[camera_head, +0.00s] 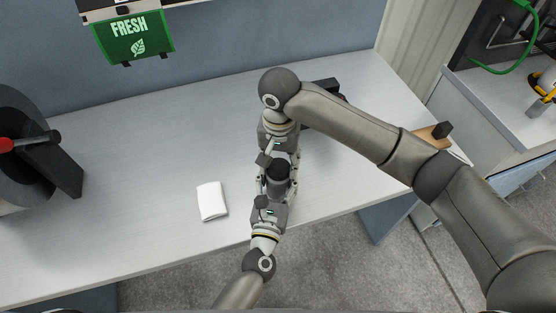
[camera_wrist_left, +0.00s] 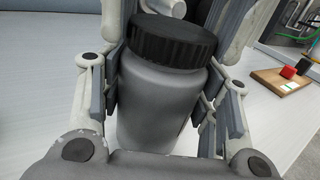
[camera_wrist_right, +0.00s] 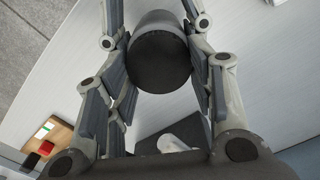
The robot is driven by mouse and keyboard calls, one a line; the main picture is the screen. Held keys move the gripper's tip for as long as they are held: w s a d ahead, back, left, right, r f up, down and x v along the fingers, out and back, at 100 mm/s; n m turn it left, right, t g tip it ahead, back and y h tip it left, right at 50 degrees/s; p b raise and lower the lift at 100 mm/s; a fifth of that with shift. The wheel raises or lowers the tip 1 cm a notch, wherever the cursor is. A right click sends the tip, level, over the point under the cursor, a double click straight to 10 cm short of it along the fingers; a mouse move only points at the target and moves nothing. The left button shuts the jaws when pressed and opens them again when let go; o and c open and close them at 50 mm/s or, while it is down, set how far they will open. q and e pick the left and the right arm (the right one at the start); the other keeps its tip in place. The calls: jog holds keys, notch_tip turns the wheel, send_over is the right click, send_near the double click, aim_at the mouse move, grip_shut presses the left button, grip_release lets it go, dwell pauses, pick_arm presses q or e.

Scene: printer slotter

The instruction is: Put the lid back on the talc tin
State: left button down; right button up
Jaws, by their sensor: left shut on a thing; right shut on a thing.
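The talc tin is a grey cylinder (camera_wrist_left: 162,105) standing between the fingers of my left gripper (camera_wrist_left: 165,92), which is shut on it. The black ribbed lid (camera_wrist_left: 174,40) sits on the tin's top in the left wrist view. In the right wrist view, the flat lid top (camera_wrist_right: 160,62) lies between the fingers of my right gripper (camera_wrist_right: 158,48), which is shut on it. In the head view both grippers meet at the dark lid (camera_head: 278,169), with the right arm reaching from the far side. Whether the lid is fully seated cannot be told.
A white folded item (camera_head: 212,201) lies left of the grippers. A black stand with a red-handled part (camera_head: 28,143) is at the far left. A wooden block with a red part (camera_wrist_left: 284,80) is at the right end. The left middle of the table (camera_head: 140,170) is clear.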

jog(key=m, duration=0.6)
jog(key=shift+s, duration=0.15)
jog(key=m, duration=0.6)
jog(key=shift+d, duration=0.15)
jog(key=m, duration=0.5)
jog(key=shift+s, duration=0.1)
jog(key=m, duration=0.4)
jog(key=o, duration=0.6)
jog(key=shift+s, duration=0.1)
jog(key=shift+o, duration=0.2)
jog(key=shift+c, duration=0.4)
